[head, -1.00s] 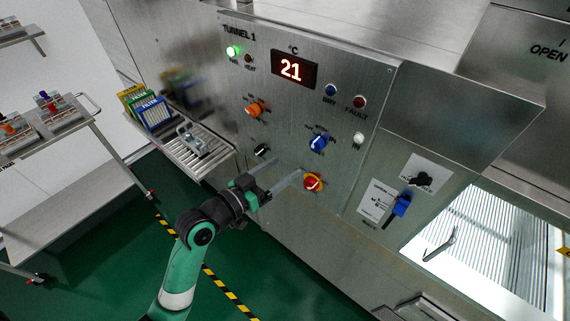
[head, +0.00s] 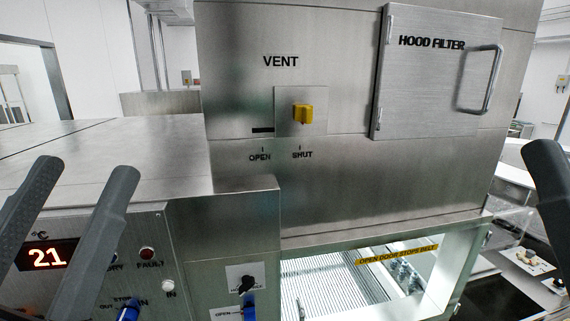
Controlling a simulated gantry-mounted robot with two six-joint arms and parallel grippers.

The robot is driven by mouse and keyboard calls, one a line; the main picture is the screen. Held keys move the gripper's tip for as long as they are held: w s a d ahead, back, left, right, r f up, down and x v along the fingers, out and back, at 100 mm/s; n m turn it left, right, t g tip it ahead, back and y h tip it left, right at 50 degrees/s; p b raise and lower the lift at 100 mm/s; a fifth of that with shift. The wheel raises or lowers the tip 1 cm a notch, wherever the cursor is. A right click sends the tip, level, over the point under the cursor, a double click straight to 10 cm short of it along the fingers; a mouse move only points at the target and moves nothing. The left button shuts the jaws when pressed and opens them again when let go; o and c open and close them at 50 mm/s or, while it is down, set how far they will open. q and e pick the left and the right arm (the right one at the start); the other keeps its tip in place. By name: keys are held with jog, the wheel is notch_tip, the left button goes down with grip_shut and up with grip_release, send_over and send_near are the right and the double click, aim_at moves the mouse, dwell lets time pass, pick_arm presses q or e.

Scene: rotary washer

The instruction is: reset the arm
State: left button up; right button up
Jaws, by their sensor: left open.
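My left gripper (head: 84,172) is at the left of the head view. Its two dark grey fingers point up and stand apart with nothing between them. They are in front of the control panel with the red 21 display (head: 47,255). A dark grey finger (head: 548,190) of my right gripper stands at the right edge. Only this part of it shows, so its opening cannot be judged.
A steel hood holds a yellow vent knob (head: 303,113) at SHUT and a hood filter door (head: 435,75) with a handle. Below is a lit belt opening (head: 340,285). A blue switch (head: 248,306) and blue knob (head: 129,311) sit lower left.

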pick_arm(q)
notch_tip(320, 180, up, 19)
jog(key=s+a+n+t+y+p, duration=0.1)
jog(key=s+n+y+p, duration=0.1)
jog(key=p, duration=1.4)
jog(key=shift+a+y+p, duration=0.3)
jog(key=shift+a+p, duration=0.1)
jog(key=shift+s+r, duration=0.1)
